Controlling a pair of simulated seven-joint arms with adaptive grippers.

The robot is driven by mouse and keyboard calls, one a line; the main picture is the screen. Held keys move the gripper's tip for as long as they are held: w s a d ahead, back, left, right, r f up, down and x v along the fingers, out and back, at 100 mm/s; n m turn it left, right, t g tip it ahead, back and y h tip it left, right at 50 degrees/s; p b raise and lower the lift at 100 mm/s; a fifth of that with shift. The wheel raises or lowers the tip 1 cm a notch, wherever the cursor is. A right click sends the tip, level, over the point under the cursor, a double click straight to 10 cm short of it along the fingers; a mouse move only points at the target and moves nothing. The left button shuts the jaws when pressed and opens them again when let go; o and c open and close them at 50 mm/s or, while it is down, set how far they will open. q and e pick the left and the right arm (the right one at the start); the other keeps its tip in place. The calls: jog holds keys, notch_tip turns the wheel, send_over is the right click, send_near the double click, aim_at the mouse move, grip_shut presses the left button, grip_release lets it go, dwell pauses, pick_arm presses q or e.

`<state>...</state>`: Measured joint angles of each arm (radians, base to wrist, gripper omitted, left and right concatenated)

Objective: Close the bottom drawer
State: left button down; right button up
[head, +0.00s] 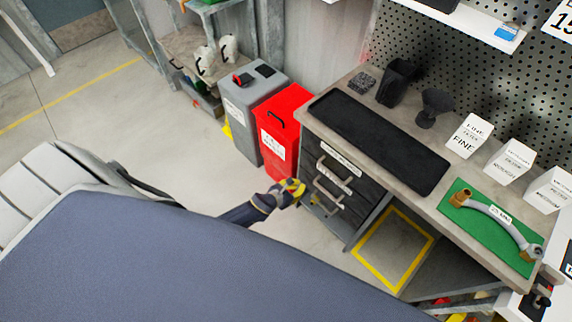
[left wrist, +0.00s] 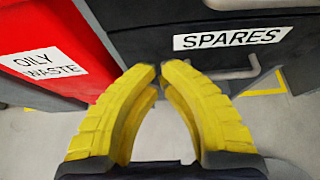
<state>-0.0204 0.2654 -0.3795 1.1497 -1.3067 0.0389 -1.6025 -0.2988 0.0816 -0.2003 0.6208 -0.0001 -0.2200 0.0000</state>
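The dark drawer unit stands under the workbench, with several grey bar handles on its front in the head view. The bottom drawer (head: 325,213) is low on that front, partly hidden by my left gripper; how far it stands out is hard to tell. In the left wrist view a dark drawer front labelled SPARES (left wrist: 160,45) is just ahead, with a grey bar handle (left wrist: 228,74) partly behind my fingers. My left gripper (head: 299,188) has yellow fingers with the tips together and nothing visible between them (left wrist: 160,68). My right gripper is not in view.
A red oily waste bin (head: 283,130) stands just left of the drawers, close to my left gripper, with a grey bin (head: 247,105) beside it. A yellow floor square (head: 395,247) lies right of the drawers. The workbench (head: 440,205) carries a black tray and white boxes.

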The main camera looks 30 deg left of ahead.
pick_arm(q)
jog(key=shift+v, duration=4.1)
jog(key=s+a+f+n+g+y, duration=0.25)
jog(key=s+a+f+n, duration=0.25)
jog(key=s+f+n, duration=0.6)
jog(key=s+a+f+n+g+y, duration=0.25)
jog(key=s+a+f+n, duration=0.3)
jog(key=f+n, duration=0.6)
jog(key=s+d+f+n+g, duration=0.2)
jog(key=s+n, duration=0.4)
jog(key=s, duration=0.6)
jog(key=s+d+f+n+g+h, duration=0.1)
jog(key=s+d+f+n+g, duration=0.2)
jog(key=s+d+n, duration=0.4)
jog(key=s+f, duration=0.1)
jog(key=s, duration=0.4)
jog(key=shift+s+f, duration=0.35)
jog(key=shift+s, duration=0.05)
jog(key=shift+d, duration=0.1)
